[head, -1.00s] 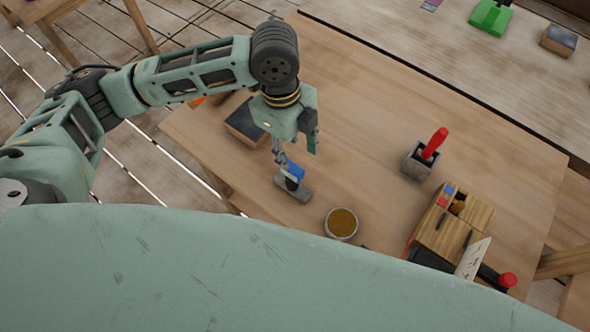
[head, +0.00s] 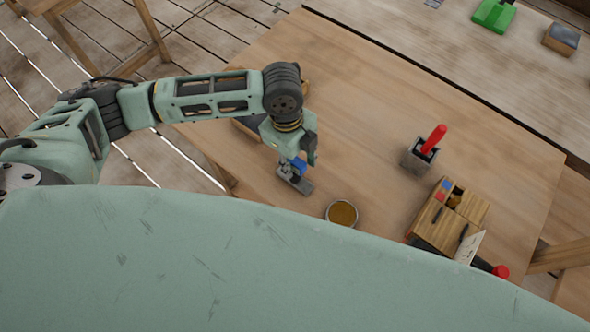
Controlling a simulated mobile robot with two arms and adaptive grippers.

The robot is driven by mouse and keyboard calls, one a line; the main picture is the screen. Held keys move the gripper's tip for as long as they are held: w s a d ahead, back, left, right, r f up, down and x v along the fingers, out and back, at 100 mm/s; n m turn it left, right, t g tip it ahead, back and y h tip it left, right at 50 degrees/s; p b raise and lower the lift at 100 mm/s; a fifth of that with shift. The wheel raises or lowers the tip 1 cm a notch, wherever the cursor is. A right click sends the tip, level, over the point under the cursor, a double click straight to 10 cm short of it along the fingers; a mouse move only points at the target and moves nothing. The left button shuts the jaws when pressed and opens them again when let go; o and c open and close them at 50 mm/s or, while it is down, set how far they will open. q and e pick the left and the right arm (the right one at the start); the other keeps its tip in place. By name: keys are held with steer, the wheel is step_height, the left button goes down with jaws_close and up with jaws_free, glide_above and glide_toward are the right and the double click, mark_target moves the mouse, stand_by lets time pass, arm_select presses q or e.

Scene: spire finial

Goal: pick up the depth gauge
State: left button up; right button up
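A small tool with a grey base and a blue upper part, which looks like the depth gauge (head: 299,184), lies near the table's left front edge. My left gripper (head: 297,160) is right over it, pointing down, with its fingers around or just beside the blue part. The fingers look apart; the gripper partly hides the tool, and contact cannot be made out. My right gripper is out of view.
A round tin with brown contents (head: 342,213) stands just right of the tool. A grey holder with a red-handled tool (head: 421,153) and a wooden organizer box (head: 449,223) stand farther right. A dark-topped block lies behind my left arm. The table's middle (head: 370,120) is clear.

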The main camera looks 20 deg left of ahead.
arm_select(q)
jaws_close()
steer(key=shift+w+r, duration=0.1)
